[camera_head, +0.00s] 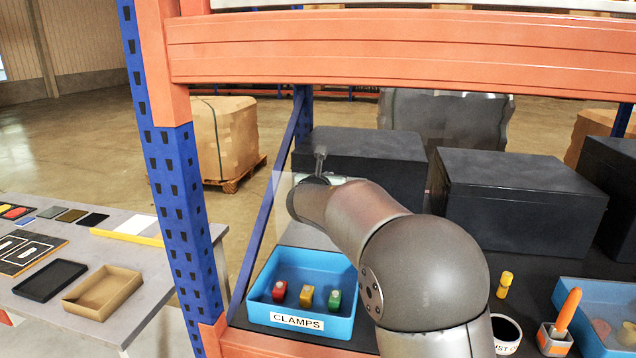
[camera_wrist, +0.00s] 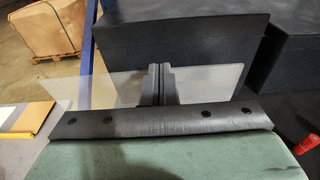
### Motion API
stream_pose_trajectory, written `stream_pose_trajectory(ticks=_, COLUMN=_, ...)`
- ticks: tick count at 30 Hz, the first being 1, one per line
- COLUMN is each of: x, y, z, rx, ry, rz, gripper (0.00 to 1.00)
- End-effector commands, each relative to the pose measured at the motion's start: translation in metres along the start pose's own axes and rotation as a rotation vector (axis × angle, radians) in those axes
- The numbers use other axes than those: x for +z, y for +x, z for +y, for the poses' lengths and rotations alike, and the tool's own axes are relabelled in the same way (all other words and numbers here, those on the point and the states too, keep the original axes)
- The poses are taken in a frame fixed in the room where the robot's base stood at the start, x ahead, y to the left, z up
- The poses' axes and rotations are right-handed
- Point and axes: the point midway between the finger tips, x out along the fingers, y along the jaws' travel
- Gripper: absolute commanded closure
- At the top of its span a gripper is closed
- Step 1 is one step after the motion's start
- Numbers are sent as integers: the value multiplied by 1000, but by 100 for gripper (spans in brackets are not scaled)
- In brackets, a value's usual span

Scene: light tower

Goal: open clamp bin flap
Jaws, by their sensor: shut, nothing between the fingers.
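The blue clamp bin (camera_head: 258,305), labelled CLAMPS, sits on the dark shelf left of my arm and holds a red, a yellow and a green clamp. Its clear flap (camera_head: 283,195) shows faintly as a raised pale sheet above the bin's left side, and my arm hides the rest of it. In the wrist view the clear flap (camera_wrist: 85,92) spans both sides of my fingers. My gripper (camera_wrist: 160,68) is shut and empty at the flap. In the head view my gripper (camera_head: 321,152) is above and behind the bin. Whether it touches the flap cannot be told.
Black boxes (camera_head: 515,200) stand along the back of the shelf. A blue rack post (camera_head: 180,200) and orange beam (camera_head: 400,45) frame the front. An orange-handled tool (camera_head: 568,310) and another blue bin (camera_head: 590,345) are at right.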

Motion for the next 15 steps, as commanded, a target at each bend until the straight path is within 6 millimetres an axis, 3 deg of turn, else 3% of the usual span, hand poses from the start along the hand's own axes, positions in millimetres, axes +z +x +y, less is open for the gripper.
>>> stream_pose_trajectory(ticks=15, x=5, y=0, z=-1, rx=-1, ry=0, rz=0, gripper=100)
